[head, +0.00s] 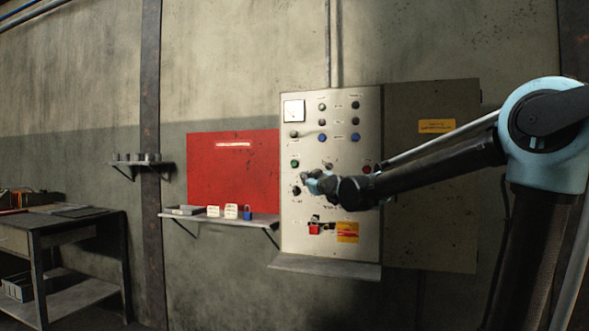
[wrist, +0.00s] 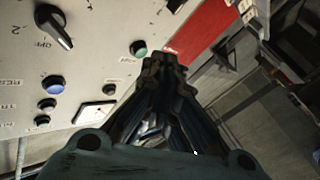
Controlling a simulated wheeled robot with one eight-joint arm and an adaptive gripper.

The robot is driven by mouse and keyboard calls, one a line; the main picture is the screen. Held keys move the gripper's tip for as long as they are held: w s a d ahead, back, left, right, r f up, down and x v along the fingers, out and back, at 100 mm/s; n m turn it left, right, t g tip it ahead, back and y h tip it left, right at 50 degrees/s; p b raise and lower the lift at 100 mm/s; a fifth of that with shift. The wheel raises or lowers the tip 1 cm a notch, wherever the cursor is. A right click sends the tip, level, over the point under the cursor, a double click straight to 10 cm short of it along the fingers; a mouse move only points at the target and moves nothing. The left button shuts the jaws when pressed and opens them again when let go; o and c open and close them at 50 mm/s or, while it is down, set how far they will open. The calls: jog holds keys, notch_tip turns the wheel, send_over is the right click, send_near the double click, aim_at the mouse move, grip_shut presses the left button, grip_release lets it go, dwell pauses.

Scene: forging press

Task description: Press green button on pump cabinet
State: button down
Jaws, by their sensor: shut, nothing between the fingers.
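The pump cabinet (head: 330,235) is a pale upright panel with a gauge, lamps, buttons and a knob. The green button (head: 295,163) is near its left edge, at mid height. It also shows in the wrist view (wrist: 139,48), unobstructed. My gripper (head: 306,177) is in front of the cabinet, just below and right of the green button in the head view. In the wrist view my gripper (wrist: 163,62) is shut and empty, with its tips beside the green button. I cannot tell how far the tips are from the panel; no contact with the button is visible.
A black rotary knob (wrist: 54,26) and a blue button (wrist: 54,83) are on the same panel. A red board (head: 232,170) hangs left of the cabinet, above a shelf (head: 225,219) with padlocks and tags. A workbench (head: 75,218) stands at far left.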

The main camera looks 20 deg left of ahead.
jog(key=a+r+t+y, duration=0.1)
jog(key=a+r, duration=0.4)
jog(key=a, duration=0.3)
jog(key=shift+s+a+r+n+t+y, duration=0.25)
jog(key=shift+a+r+n+t+y, duration=0.15)
jog(key=w, duration=0.8)
jog(key=shift+w+d, duration=0.4)
jog(key=shift+w, duration=0.75)
dwell(1.7)
jog(key=shift+s, duration=0.85)
jog(key=shift+s+a, duration=0.1)
jog(key=shift+s+a, duration=0.15)
jog(key=shift+s, duration=2.25)
